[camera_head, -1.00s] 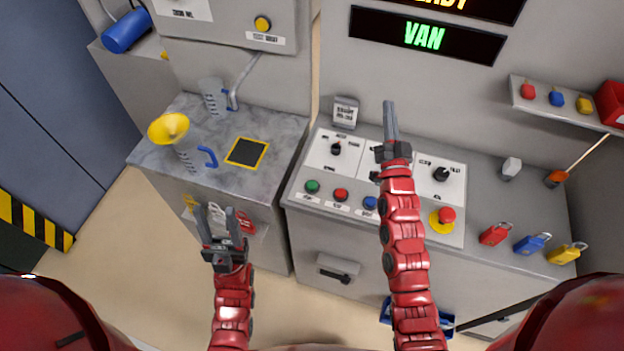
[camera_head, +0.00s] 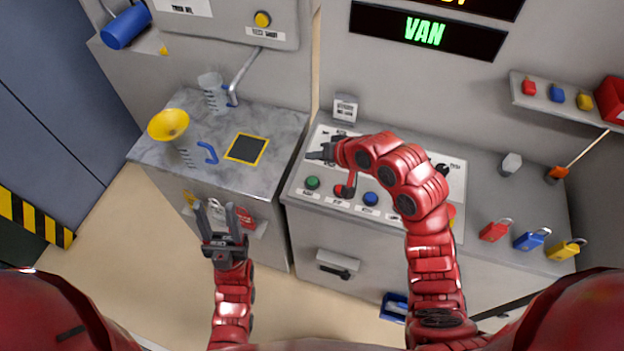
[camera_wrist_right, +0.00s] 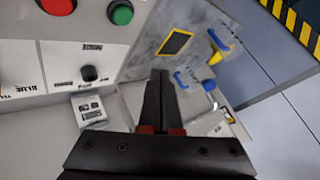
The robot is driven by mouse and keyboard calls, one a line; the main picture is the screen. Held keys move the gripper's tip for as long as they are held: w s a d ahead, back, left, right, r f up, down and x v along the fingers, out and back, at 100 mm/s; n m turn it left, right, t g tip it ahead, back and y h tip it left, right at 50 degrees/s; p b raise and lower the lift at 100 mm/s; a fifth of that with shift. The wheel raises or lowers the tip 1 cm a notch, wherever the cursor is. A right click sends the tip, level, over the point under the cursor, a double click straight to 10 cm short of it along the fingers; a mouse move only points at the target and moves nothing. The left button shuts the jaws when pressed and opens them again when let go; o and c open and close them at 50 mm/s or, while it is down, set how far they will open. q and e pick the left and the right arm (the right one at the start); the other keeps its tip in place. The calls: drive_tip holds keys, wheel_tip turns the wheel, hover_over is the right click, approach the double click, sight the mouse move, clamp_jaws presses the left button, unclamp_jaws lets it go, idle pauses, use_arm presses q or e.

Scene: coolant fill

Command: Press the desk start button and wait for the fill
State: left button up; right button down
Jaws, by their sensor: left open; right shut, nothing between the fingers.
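The desk panel (camera_head: 452,203) has a green button (camera_head: 312,183) and a blue button (camera_head: 370,199) along its front. The green button also shows in the right wrist view (camera_wrist_right: 121,12), beside a red button (camera_wrist_right: 57,5). The labels are too small to read. My right gripper (camera_head: 312,153) is shut and empty, pointing left above the panel's left edge, up-picture from the green button. In the right wrist view its fingers (camera_wrist_right: 158,90) touch no button. My left gripper (camera_head: 221,208) is open and empty in front of the marble-topped counter.
A yellow funnel (camera_head: 168,124) sits over a clear jug with a blue handle (camera_head: 208,153) on the counter, near a black pad (camera_head: 246,149). A clear beaker (camera_head: 211,92) stands behind. Several padlocks (camera_head: 495,229) lie right of the panel.

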drive_tip(key=b, duration=0.5)
hover_over(315, 184)
wheel_tip(315, 184, down, 8)
drive_tip(key=shift+r, duration=0.25)
drive_tip(key=shift+w+f, duration=0.1)
drive_tip(key=shift+f, duration=0.55)
drive_tip(key=shift+f+b, duration=0.1)
drive_tip(key=shift+b, duration=0.2)
idle(1.0)
drive_tip(key=shift+f, duration=0.3)
drive_tip(key=shift+f+b, duration=0.5)
drive_tip(key=shift+f, duration=0.05)
idle(0.5)
drive_tip(key=shift+r, duration=0.15)
drive_tip(key=shift+r+p, duration=0.6)
drive_tip(key=shift+r, duration=0.25)
